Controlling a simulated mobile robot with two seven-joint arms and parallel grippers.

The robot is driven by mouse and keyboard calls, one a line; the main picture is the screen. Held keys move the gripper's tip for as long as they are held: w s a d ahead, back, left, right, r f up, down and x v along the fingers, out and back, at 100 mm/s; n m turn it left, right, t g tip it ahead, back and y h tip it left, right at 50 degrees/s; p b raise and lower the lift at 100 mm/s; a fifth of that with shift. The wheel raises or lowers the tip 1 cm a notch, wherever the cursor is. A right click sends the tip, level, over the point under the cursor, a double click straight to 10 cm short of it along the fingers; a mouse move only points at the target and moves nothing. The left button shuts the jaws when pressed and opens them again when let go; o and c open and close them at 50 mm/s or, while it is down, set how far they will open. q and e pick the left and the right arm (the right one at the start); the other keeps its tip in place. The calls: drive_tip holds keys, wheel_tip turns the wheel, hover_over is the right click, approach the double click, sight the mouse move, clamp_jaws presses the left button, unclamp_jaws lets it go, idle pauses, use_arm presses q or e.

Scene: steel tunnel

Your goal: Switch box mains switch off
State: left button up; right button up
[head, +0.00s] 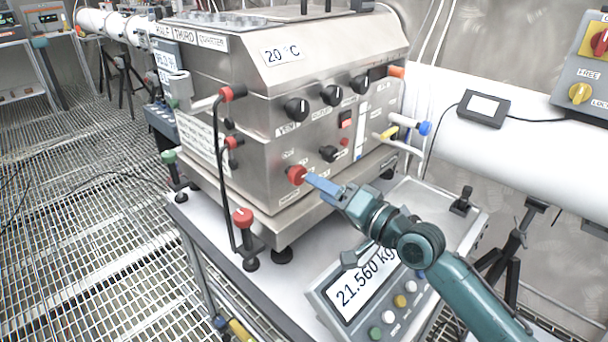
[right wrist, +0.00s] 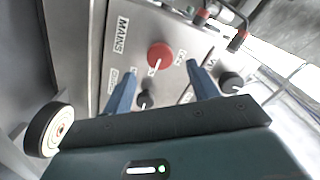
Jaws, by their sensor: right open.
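The steel box (head: 250,100) stands on a wheeled table. A red rotary knob (head: 297,174) sits low on its front panel. In the right wrist view the same red knob (right wrist: 160,57) shows a white pointer line, beside a label reading MAINS (right wrist: 121,35). My right gripper (head: 315,182) points at this knob from the right, its blue fingertips close to it. In the right wrist view its two fingers (right wrist: 163,85) stand apart, with the knob ahead between them. I cannot tell whether a finger touches the knob. My left gripper is not in view.
Black knobs (head: 333,95) line the panel above, and another (head: 328,153) sits near the red one. A scale display (head: 363,290) lies below my right arm. A white pipe (head: 480,130) runs behind.

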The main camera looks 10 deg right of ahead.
sight(301, 177)
drive_tip(key=x, duration=0.5)
drive_tip(key=shift+w+a, duration=0.25)
drive_tip(key=shift+w, duration=0.05)
drive_tip(key=shift+c, duration=0.3)
drive_tip(key=c, duration=0.9)
